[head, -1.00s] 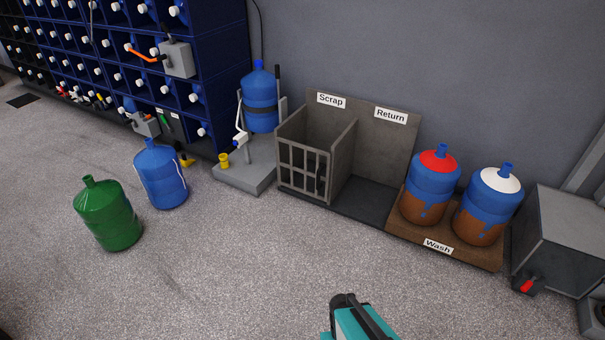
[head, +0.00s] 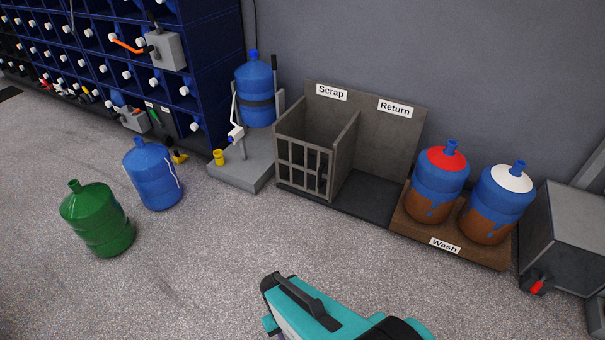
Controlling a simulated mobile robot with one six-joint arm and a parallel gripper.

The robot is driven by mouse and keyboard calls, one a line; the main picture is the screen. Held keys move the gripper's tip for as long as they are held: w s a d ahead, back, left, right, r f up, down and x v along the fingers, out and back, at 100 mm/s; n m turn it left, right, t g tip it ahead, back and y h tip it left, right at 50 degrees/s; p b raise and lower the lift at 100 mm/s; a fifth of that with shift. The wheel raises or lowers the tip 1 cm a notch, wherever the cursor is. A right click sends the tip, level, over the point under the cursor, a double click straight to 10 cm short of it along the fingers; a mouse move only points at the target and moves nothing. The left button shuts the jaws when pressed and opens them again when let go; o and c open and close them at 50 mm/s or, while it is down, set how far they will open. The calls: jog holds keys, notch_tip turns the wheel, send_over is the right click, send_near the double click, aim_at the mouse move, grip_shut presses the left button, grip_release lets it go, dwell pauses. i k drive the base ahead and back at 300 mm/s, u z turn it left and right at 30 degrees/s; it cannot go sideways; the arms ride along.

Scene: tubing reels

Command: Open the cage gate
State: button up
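The cage gate (head: 291,165) is a grey barred panel on the front of the cage under the "Scrap" sign. It looks shut, standing flush between the cage's side walls. A dark upright shape shows at its right side; I cannot tell if it is a latch or handle. The cage (head: 345,160) has solid grey walls and an open top, and no bottle shows in it. A teal and black part of my arm enters at the bottom centre, in front of the cage and well apart from it. My gripper's fingers are not seen.
A bottle stand (head: 240,170) holds a blue bottle left of the cage. Right of it are an open bay marked "Return" (head: 394,107) and a brown "Wash" board (head: 480,250) with two dirty bottles. Green (head: 98,220) and blue (head: 153,175) bottles stand left. Floor before the gate is clear.

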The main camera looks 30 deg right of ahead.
aim_at(320, 183)
jog(key=u, duration=0.55)
jog(key=i, duration=0.9)
jog(key=u, duration=0.4)
